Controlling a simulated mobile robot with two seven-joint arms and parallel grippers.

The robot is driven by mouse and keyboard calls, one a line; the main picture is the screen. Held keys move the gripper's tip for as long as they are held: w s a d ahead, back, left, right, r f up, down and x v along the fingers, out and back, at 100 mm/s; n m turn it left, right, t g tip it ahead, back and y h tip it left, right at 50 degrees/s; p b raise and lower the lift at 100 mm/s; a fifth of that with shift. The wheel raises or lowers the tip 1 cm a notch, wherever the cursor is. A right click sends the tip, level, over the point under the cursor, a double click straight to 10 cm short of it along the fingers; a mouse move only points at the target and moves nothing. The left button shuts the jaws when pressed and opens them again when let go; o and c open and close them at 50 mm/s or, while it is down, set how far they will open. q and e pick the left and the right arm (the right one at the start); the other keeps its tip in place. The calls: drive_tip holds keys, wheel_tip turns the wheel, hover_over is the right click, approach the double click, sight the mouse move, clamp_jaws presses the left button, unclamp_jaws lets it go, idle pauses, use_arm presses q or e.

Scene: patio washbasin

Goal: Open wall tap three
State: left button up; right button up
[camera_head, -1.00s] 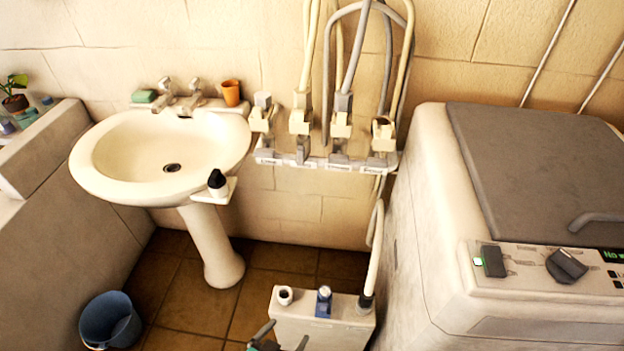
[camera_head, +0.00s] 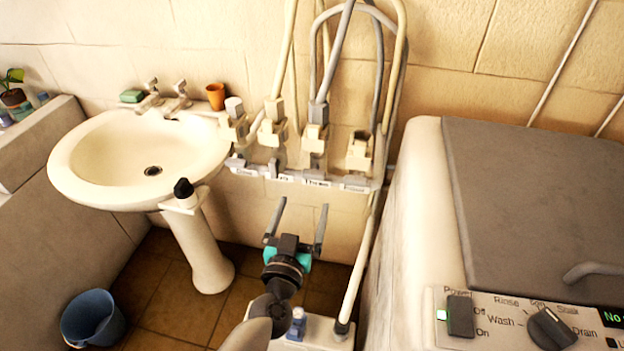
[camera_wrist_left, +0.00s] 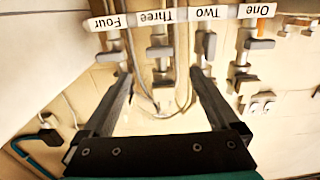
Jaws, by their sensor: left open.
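Wall tap three (camera_head: 315,150) is one of a row of taps on the wall, with a grey hose rising from it and the label "Three" on the strip below. In the left wrist view its grey handle (camera_wrist_left: 160,52) sits under the upside-down label, ahead of and between my fingers. My left gripper (camera_head: 301,212) is open and empty, below the tap row and apart from it. It also shows in the left wrist view (camera_wrist_left: 160,78). My right gripper is not in view.
Taps one (camera_head: 235,125), two (camera_head: 272,130) and four (camera_head: 358,155) flank tap three closely. A washing machine (camera_head: 420,220) stands right. A blue bucket (camera_head: 92,318) is on the floor.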

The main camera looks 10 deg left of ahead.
sight(313, 177)
use_arm(q)
drive_tip(key=w+b, duration=0.2)
drive_tip(key=w, duration=0.7)
drive_tip(key=shift+w, duration=0.4)
drive_tip(key=c, duration=1.4)
